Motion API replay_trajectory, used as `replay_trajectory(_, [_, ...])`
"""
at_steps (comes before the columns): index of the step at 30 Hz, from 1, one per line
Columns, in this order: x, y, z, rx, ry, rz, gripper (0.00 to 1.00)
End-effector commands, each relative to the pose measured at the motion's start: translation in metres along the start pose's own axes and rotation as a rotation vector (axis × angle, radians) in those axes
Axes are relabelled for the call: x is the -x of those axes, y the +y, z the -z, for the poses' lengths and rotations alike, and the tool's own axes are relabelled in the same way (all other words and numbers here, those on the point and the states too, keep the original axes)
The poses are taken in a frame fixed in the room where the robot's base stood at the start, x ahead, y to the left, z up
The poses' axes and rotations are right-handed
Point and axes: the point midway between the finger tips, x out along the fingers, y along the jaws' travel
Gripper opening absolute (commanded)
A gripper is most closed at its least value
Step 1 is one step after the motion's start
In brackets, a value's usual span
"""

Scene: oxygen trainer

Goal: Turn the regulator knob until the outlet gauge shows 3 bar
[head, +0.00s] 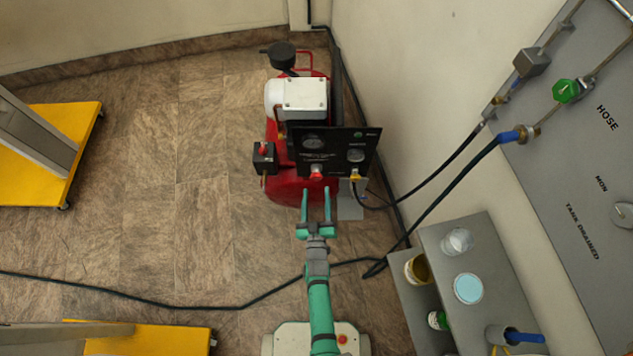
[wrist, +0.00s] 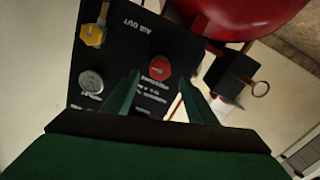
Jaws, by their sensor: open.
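A red knob (head: 316,172), likely the regulator knob, sits low on the black panel (head: 335,140) of the compressor. It also shows in the wrist view (wrist: 159,67). My gripper (head: 316,190) is open, its two green fingers pointing at the panel. In the wrist view my gripper (wrist: 160,82) has one finger on each side of the knob in the picture; I cannot tell whether they touch it. A round gauge (head: 355,155) is at the panel's right, also in the wrist view (wrist: 91,82). A darker gauge (head: 313,142) is above the knob. Neither dial is readable.
A yellow valve handle (head: 355,177) is below the right gauge, close to the knob. A black box (head: 264,157) projects left of the red tank (head: 290,191). A black hose (head: 150,303) crosses the floor. A grey stand (head: 468,235) holding containers is at right.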

Motion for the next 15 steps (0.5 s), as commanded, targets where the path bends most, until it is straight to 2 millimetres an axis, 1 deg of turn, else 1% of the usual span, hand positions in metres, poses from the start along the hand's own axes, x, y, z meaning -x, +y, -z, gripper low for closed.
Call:
replay_trajectory(1, [-0.011,-0.001,0.001,0.0,0.003,0.0,0.52])
replay_trajectory(6, [-0.035,0.0,0.001,0.0,0.001,0.0,0.52])
replay_trajectory(10, [-0.047,-0.001,0.0,0.0,0.0,0.001,0.52])
replay_trajectory(15, [-0.053,0.0,0.0,0.0,-0.001,0.0,0.52])
